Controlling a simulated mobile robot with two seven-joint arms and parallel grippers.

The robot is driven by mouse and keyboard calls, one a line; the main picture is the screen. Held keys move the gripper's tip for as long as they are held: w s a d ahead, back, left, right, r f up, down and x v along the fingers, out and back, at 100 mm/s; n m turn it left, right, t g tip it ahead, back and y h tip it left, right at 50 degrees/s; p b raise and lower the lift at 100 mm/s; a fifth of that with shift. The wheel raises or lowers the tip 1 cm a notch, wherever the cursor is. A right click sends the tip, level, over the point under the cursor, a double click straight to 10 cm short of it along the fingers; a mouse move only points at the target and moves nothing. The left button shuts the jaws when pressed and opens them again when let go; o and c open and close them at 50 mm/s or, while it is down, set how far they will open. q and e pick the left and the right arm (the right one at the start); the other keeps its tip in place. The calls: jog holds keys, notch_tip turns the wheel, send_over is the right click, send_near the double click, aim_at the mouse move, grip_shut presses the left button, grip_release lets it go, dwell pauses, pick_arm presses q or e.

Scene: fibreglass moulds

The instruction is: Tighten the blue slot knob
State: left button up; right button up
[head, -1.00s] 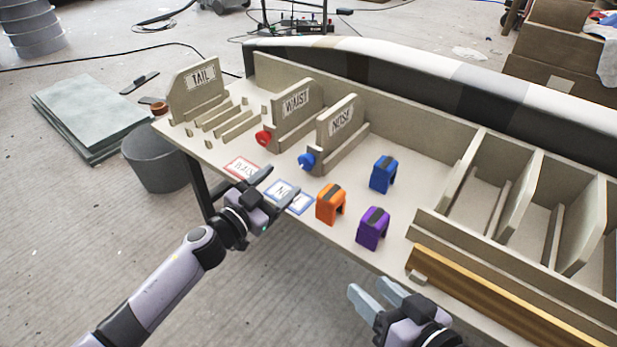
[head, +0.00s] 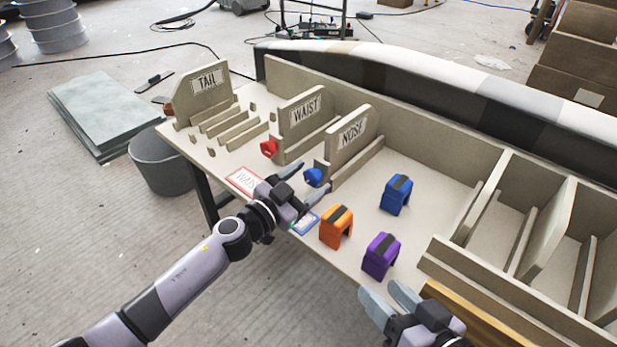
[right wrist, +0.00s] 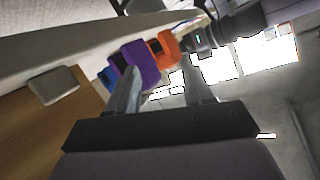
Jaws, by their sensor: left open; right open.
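The blue slot knob (head: 313,177) sits at the near end of the slot holding the board marked NOSE (head: 352,132). My left gripper (head: 308,182) is open, with its fingers reaching toward the blue knob. One finger seems to lie to the left of the knob and the other to its right and nearer; I cannot tell whether they touch it. My right gripper (head: 390,297) is open and empty at the table's front edge. Its two fingers also show in the right wrist view (right wrist: 165,85).
A red knob (head: 268,149) is on the slot of the WAIST board (head: 303,115), left of the blue knob. Orange (head: 335,228), purple (head: 381,257) and blue (head: 396,194) clamp-like blocks stand right of my left gripper. Cards lie at the front edge.

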pick_arm(q)
jog(key=c, duration=1.1)
jog(key=shift+o, duration=0.2)
pick_arm(e)
jog(key=shift+s+r, duration=0.1)
pick_arm(q)
jog(key=shift+m, duration=0.9)
jog(key=shift+s+m+p, duration=0.1)
jog(key=shift+m+p, duration=0.25)
jog(key=shift+m, duration=2.15)
pick_arm(e)
jog(key=shift+s+d, duration=0.1)
jog(key=shift+d, duration=0.05)
